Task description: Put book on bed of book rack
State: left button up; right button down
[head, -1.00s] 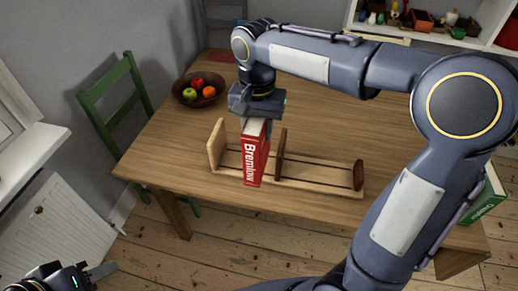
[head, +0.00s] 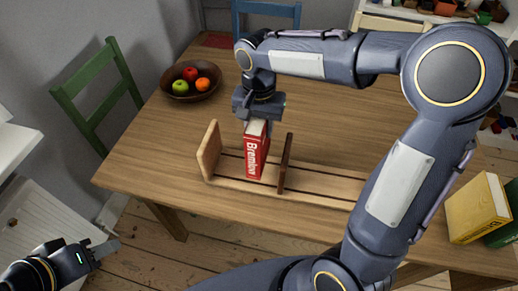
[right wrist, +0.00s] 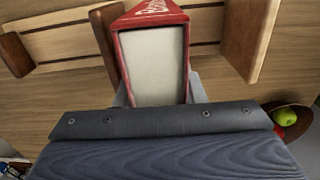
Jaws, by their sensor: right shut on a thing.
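The red book (head: 256,155), lettered "Bremlow", stands upright between the rack's pale left end panel (head: 209,150) and its dark brown upright (head: 286,162). Its lower end is over the slatted bed of the wooden book rack (head: 228,180); I cannot tell whether it touches. My right gripper (head: 257,118) is shut on the book's upper end from above. In the right wrist view the book (right wrist: 152,60) sits between the two fingers (right wrist: 156,92), with rack panels on both sides. My left gripper (head: 108,248) is low at the left, off the table, its finger gap unclear.
A fruit bowl (head: 190,82) stands at the table's back left. A yellow book (head: 477,207) and a green book (head: 505,230) are at the right. My right arm hides the rack's right end. A green chair (head: 98,95) stands left of the table (head: 150,150).

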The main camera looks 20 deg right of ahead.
jog(key=shift+f, duration=3.05)
jog(key=shift+f, duration=0.15)
jog(key=c, duration=0.9)
grip_release()
